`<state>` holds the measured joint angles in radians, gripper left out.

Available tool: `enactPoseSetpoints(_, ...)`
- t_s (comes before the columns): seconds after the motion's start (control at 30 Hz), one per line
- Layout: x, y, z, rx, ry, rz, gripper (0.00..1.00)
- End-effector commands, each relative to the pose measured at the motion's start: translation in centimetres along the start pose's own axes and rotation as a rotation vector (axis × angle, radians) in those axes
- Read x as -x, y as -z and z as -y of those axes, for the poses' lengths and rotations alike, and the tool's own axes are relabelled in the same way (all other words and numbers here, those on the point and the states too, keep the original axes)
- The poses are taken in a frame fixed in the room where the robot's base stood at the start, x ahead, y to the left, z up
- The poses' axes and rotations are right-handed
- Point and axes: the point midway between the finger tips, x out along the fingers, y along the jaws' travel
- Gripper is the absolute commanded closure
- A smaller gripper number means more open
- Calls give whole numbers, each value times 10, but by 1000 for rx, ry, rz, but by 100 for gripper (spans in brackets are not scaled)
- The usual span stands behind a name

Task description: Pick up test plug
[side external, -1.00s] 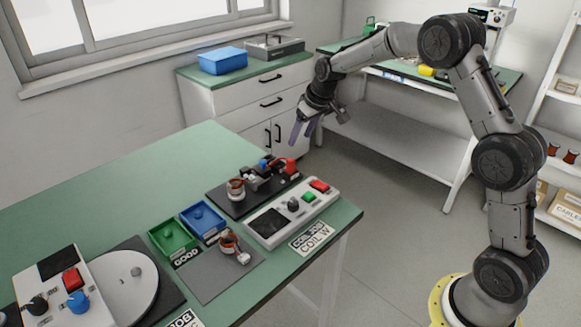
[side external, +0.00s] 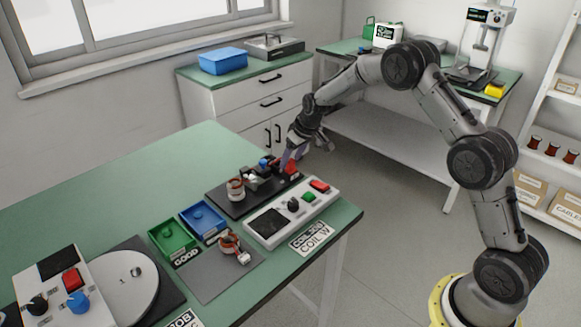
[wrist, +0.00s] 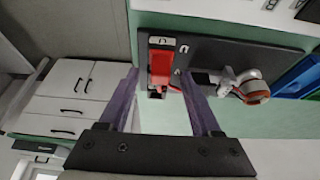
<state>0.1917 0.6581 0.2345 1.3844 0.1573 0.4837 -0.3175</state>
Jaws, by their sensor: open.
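A red block-like part, which looks like the test plug (side external: 292,168), sits at the far right end of a black fixture plate (side external: 232,205) on the green table. In the wrist view, the red plug (wrist: 161,73) lies between the fingertips, with a dark lower end. My gripper (side external: 287,160) is open, its purple fingers just above that end of the plate and partly covering the plug in the side view. In the wrist view, my gripper (wrist: 160,72) has a finger on each side of the plug. I cannot tell whether either touches it.
A wound stator (side external: 236,189) stands on the plate, and a small blue part (side external: 263,163) is near the plug. A grey control box (side external: 268,227) lies in front. Green (side external: 172,238) and blue (side external: 203,221) trays are to the left. The table's back left is clear.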

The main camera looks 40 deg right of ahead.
Motion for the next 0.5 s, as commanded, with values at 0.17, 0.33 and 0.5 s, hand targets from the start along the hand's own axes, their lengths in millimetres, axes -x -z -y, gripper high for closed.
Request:
enactPoseSetpoints(0.17,0,0,0,0,0,-1,48)
enactPoseSetpoints(0.33,1,0,0,0,0,0,78)
enactPoseSetpoints(0.5,1,0,0,0,0,0,100)
